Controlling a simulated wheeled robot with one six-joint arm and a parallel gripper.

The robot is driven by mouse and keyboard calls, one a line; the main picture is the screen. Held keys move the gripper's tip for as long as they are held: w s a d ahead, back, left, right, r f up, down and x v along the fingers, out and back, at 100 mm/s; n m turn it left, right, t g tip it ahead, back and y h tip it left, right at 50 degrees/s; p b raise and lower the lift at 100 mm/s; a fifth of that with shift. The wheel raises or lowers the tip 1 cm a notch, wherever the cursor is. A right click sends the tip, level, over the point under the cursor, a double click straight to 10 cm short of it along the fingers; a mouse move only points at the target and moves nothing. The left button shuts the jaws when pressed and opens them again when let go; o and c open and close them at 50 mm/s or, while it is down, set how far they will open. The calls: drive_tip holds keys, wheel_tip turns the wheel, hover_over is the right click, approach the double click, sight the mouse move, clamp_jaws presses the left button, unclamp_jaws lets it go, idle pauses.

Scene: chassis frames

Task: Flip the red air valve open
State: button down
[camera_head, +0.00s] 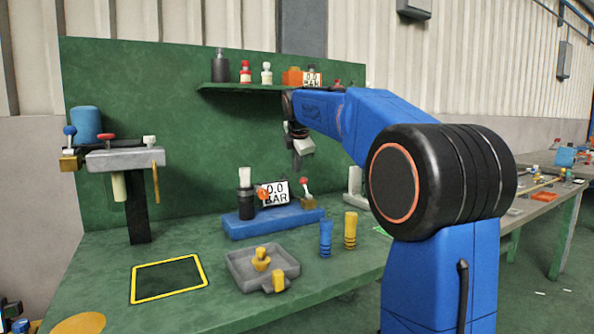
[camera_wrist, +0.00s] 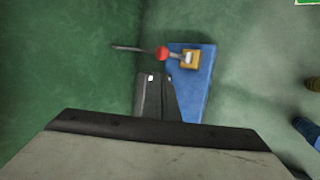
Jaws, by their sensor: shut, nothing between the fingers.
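The red air valve shows a red knob (camera_head: 304,181) on a short lever above a brass block (camera_head: 308,202), at the right end of a blue base (camera_head: 245,226). In the wrist view the red knob (camera_wrist: 162,54) lies just beyond my fingertips, with its lever running right to the brass block (camera_wrist: 190,59). My gripper (camera_head: 297,166) points down above the valve, shut and empty. Its fingers (camera_wrist: 155,78) look close to the knob in the wrist view, but I cannot tell the height gap. In the head view the knob appears below the fingertips.
A gauge display reading 0.0 BAR (camera_head: 275,191) and a black bottle-like fitting (camera_head: 245,200) stand on the blue base. The green back panel (camera_head: 180,160) rises behind, with a shelf (camera_head: 250,87) above. A grey tray (camera_head: 240,270) and blue and yellow cylinders (camera_head: 350,230) stand in front.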

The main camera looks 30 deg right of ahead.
sight(304, 185)
drive_tip(key=x, duration=0.8)
drive_tip(key=shift+f, duration=0.25)
